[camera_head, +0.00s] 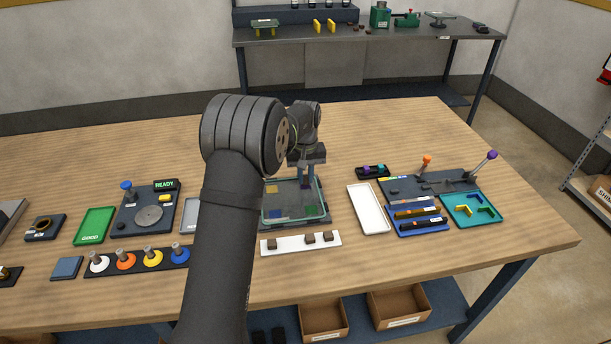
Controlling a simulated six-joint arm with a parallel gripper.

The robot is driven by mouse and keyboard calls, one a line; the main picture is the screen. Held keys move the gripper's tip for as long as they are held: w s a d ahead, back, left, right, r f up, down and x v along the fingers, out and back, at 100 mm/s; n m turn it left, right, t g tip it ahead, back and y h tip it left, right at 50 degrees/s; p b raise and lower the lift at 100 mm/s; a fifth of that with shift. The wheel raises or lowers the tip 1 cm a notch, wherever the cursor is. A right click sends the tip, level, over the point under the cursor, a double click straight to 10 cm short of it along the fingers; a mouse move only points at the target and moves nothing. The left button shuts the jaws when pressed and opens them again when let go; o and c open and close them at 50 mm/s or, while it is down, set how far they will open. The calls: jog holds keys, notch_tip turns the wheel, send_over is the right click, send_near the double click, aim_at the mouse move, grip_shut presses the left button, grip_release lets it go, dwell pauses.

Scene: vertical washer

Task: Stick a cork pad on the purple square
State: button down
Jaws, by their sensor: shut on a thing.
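My gripper (304,183) points down over the far right part of a glass-like panel (292,222) with a pale green rim. The panel bears coloured squares: yellow (271,189) at far left, blue (278,213) at near left and green (311,210) at near right. A purple-blue patch shows at my fingertips; I cannot clearly separate the purple square from the fingers. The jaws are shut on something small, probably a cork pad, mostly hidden. Brown cork pads (310,239) sit on a white strip (291,246) in front of the panel, with a gap between the left one and the other two.
A white tray (368,209) stands just right of the panel. Coloured knobs (126,260) stand at left. My arm hides part of the table's middle.

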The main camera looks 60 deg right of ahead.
aim_at(306, 179)
jog(key=shift+a+f, duration=0.1)
jog(key=shift+f, duration=0.5)
dwell(1.1)
jog(key=c, duration=1.3)
grip_release()
jog(key=o, duration=0.4)
jog(key=shift+c, duration=0.2)
jog(key=shift+r, duration=3.65)
jog(key=shift+f, duration=3.55)
